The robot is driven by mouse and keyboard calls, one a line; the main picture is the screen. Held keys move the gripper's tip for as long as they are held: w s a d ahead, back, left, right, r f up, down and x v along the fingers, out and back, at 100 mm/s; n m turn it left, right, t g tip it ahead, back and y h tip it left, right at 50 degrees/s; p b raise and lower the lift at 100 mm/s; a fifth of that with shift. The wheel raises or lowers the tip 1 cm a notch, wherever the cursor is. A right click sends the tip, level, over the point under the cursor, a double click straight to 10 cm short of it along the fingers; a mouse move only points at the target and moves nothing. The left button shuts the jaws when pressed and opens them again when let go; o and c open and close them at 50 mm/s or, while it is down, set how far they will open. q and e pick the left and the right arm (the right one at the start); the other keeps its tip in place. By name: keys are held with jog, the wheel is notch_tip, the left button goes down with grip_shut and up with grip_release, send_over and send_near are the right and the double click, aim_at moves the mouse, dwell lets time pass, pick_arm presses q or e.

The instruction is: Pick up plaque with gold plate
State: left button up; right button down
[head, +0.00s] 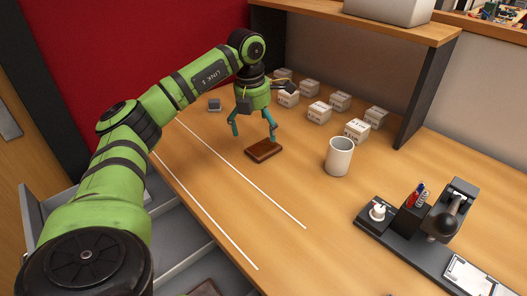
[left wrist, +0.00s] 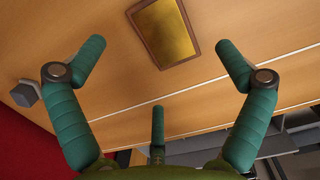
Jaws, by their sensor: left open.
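The plaque (head: 263,150) is a small dark brown wooden block lying flat on the desk. In the left wrist view the plaque (left wrist: 165,31) shows a gold plate framed by a brown wooden edge, at the top middle. My left gripper (head: 253,133) is open above the desk, with its teal fingers pointing down just above and beside the plaque. In the left wrist view my left gripper (left wrist: 157,75) has its fingers spread, empty, with the plaque beyond the fingertips. My right gripper is not in view.
Several white boxes (head: 319,112) stand behind the plaque. A white mug (head: 339,157) stands to its right. A small dark block (head: 214,105) lies to the left. A black device (head: 437,222) with pens is at the right. White lines (head: 240,174) run along the desk.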

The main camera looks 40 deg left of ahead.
aim_at(260, 145)
pick_arm(q)
jog(key=f, duration=0.2)
jog(key=w+f, duration=0.1)
jog(key=f, duration=0.1)
jog(key=shift+a+f+p, duration=0.1)
jog(key=shift+f+p, duration=0.2)
jog(key=shift+p, duration=0.05)
jog(key=shift+f, duration=0.45)
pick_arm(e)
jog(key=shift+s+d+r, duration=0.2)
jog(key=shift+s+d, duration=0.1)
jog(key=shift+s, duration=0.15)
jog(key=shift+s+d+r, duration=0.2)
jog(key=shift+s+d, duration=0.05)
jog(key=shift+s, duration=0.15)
pick_arm(q)
jog(key=c, duration=1.1)
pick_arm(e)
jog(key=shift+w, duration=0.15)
